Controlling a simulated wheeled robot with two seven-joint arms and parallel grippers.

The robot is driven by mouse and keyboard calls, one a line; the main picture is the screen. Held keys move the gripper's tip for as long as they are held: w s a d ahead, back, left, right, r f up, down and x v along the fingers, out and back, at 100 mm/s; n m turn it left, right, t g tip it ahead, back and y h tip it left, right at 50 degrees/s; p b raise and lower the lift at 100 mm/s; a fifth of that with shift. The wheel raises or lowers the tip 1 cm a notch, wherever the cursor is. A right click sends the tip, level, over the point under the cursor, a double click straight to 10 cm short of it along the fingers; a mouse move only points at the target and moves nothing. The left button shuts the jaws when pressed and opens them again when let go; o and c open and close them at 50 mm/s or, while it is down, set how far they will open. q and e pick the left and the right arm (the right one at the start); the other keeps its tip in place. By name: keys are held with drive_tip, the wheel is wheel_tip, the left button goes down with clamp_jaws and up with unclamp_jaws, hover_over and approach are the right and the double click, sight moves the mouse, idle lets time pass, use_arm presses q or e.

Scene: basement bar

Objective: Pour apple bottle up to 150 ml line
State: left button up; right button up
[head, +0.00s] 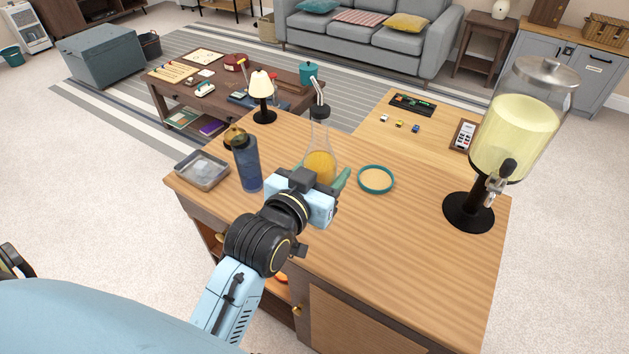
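A clear conical flask (320,163) with orange-yellow liquid stands on the wooden counter. Its narrow neck rises above my gripper, and its base is hidden. My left gripper (322,174) reaches in from the lower left, with its green fingers spread on either side of the flask's belly. It looks open; I cannot tell if a finger touches the glass. A blue bottle (246,163) stands upright to the left of the gripper. No label or 150 ml line is readable. My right gripper is not in view.
A drink dispenser (512,135) of pale yellow liquid stands at the right on a black base. A metal tray (202,168), small lamp (262,98) and round teal-rimmed coaster (376,179) are near the flask. The counter's front right is clear.

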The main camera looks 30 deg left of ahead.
use_arm(q)
drive_tip(key=w+d+r+m+g+h+p, duration=0.1)
drive_tip(key=w+d+m+g+h+p, duration=0.1)
drive_tip(key=d+m+h+p, duration=0.3)
drive_tip(key=w+d+r+m+g+h, duration=0.15)
drive_tip(key=d+h, duration=0.25)
drive_tip(key=d, duration=0.4)
drive_tip(key=s+a+f+m+g+h+p, duration=0.2)
drive_tip(key=a+f+m+g+h+p, duration=0.2)
drive_tip(key=a+f, duration=0.5)
drive_tip(key=shift+a+f+m+g+h+p, duration=0.2)
drive_tip(key=shift+a+m+g+h+p, duration=0.15)
drive_tip(key=shift+a+m+g+h, duration=0.45)
